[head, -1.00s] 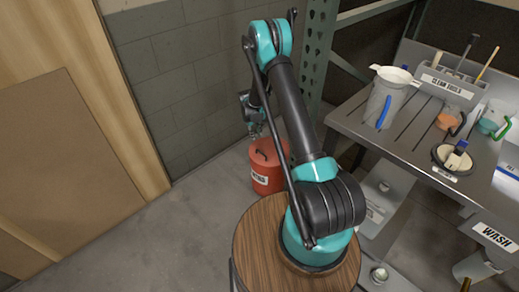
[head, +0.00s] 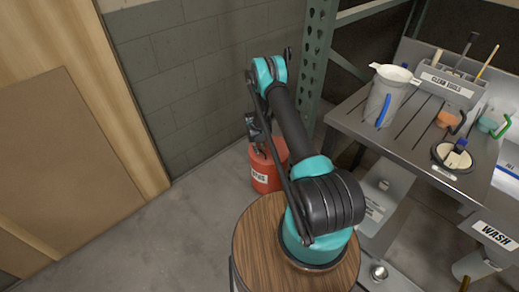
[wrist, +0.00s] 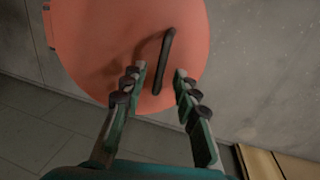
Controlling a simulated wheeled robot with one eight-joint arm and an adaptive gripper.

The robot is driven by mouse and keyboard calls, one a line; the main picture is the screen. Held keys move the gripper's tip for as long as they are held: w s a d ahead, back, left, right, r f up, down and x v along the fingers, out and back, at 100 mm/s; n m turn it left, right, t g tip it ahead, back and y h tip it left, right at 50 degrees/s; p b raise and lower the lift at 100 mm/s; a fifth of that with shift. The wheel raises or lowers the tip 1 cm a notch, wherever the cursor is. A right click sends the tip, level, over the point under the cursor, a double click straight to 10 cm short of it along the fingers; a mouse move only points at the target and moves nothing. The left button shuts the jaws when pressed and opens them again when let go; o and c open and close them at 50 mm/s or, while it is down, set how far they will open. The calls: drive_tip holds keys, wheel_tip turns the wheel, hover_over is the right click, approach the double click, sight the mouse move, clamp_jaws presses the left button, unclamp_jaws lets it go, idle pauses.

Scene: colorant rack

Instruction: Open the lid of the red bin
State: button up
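The red bin (head: 267,177) stands on the floor against the grey block wall, with a white label on its side. My arm covers part of it in the head view. In the wrist view its round lid (wrist: 95,40) is flat and closed, with a dark bar handle (wrist: 166,55) on top. My gripper (wrist: 160,73) is open, its two fingers apart on either side of the handle's line. The fingers look close above the lid; I cannot tell whether they touch it. In the head view my gripper is small and partly hidden by my arm.
A green perforated rack post (head: 318,65) stands right of the bin. A metal bench (head: 350,118) with a pitcher (head: 385,97), a tool holder (head: 450,87) and small cups is further right. A wooden panel (head: 60,170) leans at the left. The floor between is clear.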

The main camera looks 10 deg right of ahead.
drive_tip(key=shift+f, duration=0.1)
drive_tip(key=shift+c, duration=0.3)
clamp_jaws()
drive_tip(key=shift+d, duration=0.1)
